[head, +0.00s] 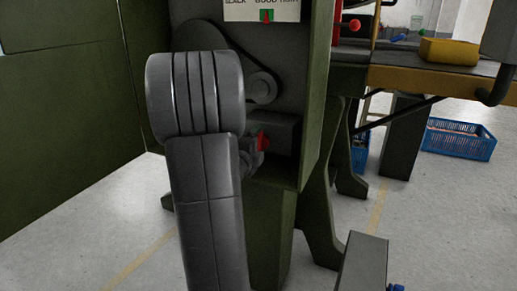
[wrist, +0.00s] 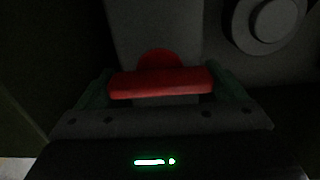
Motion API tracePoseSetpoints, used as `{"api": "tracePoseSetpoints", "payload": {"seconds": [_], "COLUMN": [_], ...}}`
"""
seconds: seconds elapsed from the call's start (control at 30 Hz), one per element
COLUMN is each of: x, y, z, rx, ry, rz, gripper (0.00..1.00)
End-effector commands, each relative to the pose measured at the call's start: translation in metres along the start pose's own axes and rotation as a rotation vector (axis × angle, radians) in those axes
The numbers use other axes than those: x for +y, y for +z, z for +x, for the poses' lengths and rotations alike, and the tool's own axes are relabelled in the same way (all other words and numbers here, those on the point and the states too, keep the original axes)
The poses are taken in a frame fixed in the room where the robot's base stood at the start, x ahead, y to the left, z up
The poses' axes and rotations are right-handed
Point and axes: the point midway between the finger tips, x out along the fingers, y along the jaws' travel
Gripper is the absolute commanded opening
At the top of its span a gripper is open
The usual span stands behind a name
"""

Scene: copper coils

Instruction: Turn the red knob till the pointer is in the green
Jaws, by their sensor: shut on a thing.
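The red knob (head: 263,141) sits on the front of the green machine, low in its recess, partly hidden by my arm. In the wrist view the red knob (wrist: 150,83) shows as a wide bar with a round red part behind it. My gripper (wrist: 162,90) is shut on the bar, with a green finger at each end. A white scale plate (head: 288,12) is cut off at the top of the head view.
A grey pulley arm with a belt (head: 262,86) is above the knob. A bench with a yellow block (head: 449,51) stands to the right. A blue crate (head: 458,139) is on the floor. Floor between them is mostly open.

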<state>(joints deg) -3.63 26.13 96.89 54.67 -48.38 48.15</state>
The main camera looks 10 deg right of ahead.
Motion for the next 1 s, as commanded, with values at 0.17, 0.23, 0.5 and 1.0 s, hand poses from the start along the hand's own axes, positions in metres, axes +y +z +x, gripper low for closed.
{"api": "tracePoseSetpoints", "payload": {"seconds": [0.17,0.23,0.5,1.0], "x": [0.001,0.001,0.001,-0.002], "y": [0.0,0.0,0.0,0.002], "z": [0.0,0.0,0.0,-0.072], "rx": [0.001,0.001,0.0,-0.006], "ry": [0.004,0.004,0.002,0.003], "rz": [0.001,0.001,0.0,-0.001], "gripper": [0.68,0.68,1.0,1.0]}}
